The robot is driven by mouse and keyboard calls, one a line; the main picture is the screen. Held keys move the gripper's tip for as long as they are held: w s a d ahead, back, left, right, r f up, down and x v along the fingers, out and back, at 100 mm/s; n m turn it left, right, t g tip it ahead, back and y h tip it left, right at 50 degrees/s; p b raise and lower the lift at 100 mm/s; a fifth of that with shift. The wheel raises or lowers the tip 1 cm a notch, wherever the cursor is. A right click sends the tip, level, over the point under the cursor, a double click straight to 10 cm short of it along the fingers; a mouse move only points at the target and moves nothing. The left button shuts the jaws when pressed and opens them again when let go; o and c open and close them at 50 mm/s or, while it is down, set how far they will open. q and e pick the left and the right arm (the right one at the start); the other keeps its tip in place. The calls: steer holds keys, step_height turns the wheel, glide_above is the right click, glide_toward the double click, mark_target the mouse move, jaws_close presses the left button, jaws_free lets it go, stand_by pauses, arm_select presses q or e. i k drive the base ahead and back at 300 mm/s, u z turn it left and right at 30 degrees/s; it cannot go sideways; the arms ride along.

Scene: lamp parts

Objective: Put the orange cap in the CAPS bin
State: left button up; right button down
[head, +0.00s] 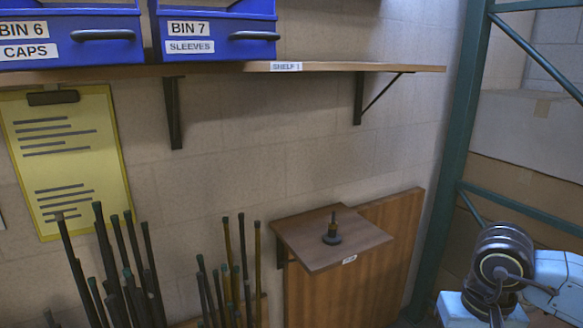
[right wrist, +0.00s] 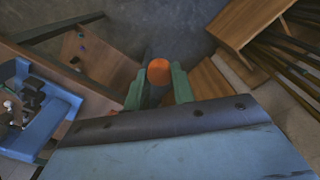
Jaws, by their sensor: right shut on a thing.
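The orange cap (right wrist: 158,71) shows in the right wrist view as a round orange end between the two green fingers. My right gripper (right wrist: 158,84) is shut on it. The blue CAPS bin (head: 92,50), labelled BIN 6, stands on the shelf at the top left of the head view, partly cut off by the frame edge. Its inside is hidden. In the head view only a part of my right arm shows at the lower right, and the gripper and cap are out of that frame. My left gripper is in neither view.
A blue SLEEVES bin (head: 213,28) stands right of the CAPS bin on the wooden shelf (head: 330,68). Below are a yellow clipboard (head: 70,150), several upright dark rods (head: 115,260) and a small ledge (head: 310,245) with a dark stemmed part (head: 332,235). A green post (head: 447,150) rises at right.

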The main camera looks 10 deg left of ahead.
mark_target(77, 64)
steer(key=k, duration=0.3)
steer(key=u, duration=0.75)
